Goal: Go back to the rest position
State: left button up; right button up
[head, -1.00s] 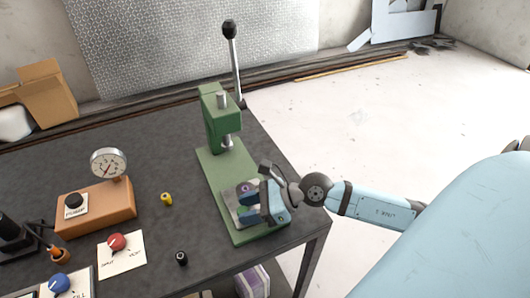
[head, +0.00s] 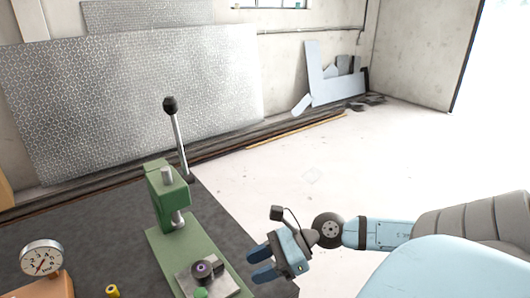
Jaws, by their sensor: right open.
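My right gripper (head: 262,262) is open and empty, just off the right side of the green press (head: 172,196). Its blue fingers point left, toward the press's base plate. On that base, a grey metal block (head: 222,286) carries a dark round part with a purple centre (head: 204,268). A small green spot (head: 201,292) shows at the front of the block. The press lever (head: 177,135) with its black knob stands up, tilted slightly. My left gripper is out of view.
The dark table (head: 95,240) carries a pressure gauge (head: 41,258) and a small yellow part (head: 112,291) at the left. Patterned metal sheets (head: 130,95) lean on the wall behind.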

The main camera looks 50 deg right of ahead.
jog(key=shift+s+d+r, duration=0.25)
jog(key=shift+s+d, duration=0.15)
jog(key=shift+d, duration=0.1)
dwell(0.4)
